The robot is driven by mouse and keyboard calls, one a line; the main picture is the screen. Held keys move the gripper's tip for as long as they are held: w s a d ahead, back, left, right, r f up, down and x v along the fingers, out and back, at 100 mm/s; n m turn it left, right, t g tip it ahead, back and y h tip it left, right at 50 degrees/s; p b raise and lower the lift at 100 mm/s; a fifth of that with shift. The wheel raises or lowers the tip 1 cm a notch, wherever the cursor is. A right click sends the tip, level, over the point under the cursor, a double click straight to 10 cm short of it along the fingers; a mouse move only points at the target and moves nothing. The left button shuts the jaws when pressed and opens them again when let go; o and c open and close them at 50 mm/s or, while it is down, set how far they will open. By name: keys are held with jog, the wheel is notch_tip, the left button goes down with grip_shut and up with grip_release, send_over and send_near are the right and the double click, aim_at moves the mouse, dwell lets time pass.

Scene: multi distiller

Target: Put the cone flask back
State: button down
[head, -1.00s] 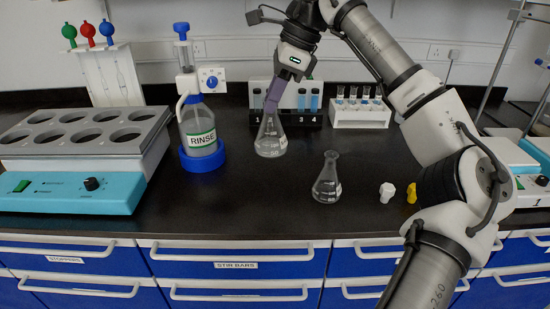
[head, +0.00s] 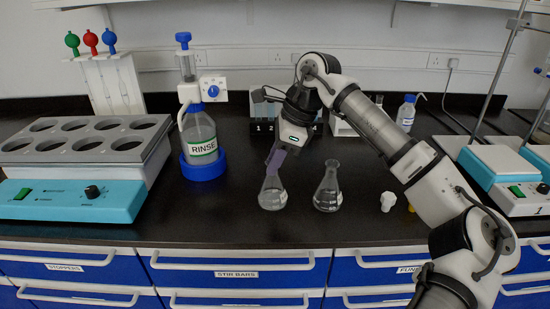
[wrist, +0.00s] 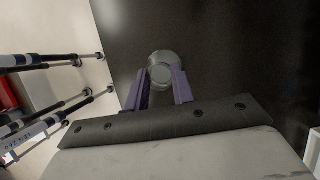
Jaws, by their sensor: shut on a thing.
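A clear cone flask (head: 272,195) is upright at the front middle of the black bench in the head view. My gripper (head: 274,162) is shut on its neck from above, with purple fingers.
A RINSE bottle (head: 199,137) in a blue base stands to the left. A block with several wells (head: 85,147) is at far left. A white stopper (head: 387,201) lies to the right. Test tube racks are behind my arm. Drawers (head: 235,266) front the bench.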

jog(key=shift+f, duration=0.2)
jog(key=c, duration=1.2)
grip_release()
jog(key=shift+r, duration=0.15)
jog(key=v, duration=1.2)
jog(key=shift+r, duration=0.15)
